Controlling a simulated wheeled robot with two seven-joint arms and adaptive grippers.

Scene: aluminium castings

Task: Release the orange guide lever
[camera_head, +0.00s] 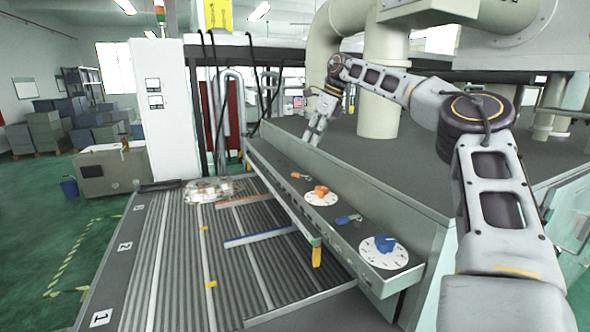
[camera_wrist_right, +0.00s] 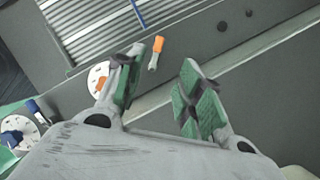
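The orange guide lever (camera_head: 300,175) is a small orange handle with a pale metal end, on the grey ledge of the long panel. In the right wrist view the lever (camera_wrist_right: 157,46) shows beyond the gap between the fingertips, apart from both. My right gripper (camera_head: 313,137) is above the far end of the ledge, behind the lever. In the wrist view the gripper (camera_wrist_right: 163,68) has its green-padded fingers spread with nothing between them. My left gripper is not in view.
An orange knob (camera_head: 321,190) on a white dial (camera_head: 314,200) sits close to the lever. Nearer are a blue lever (camera_head: 347,219) and a blue knob (camera_head: 384,243) on another dial. A raised grey wall (camera_head: 365,180) runs along the ledge. Roller lanes (camera_head: 180,265) lie left.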

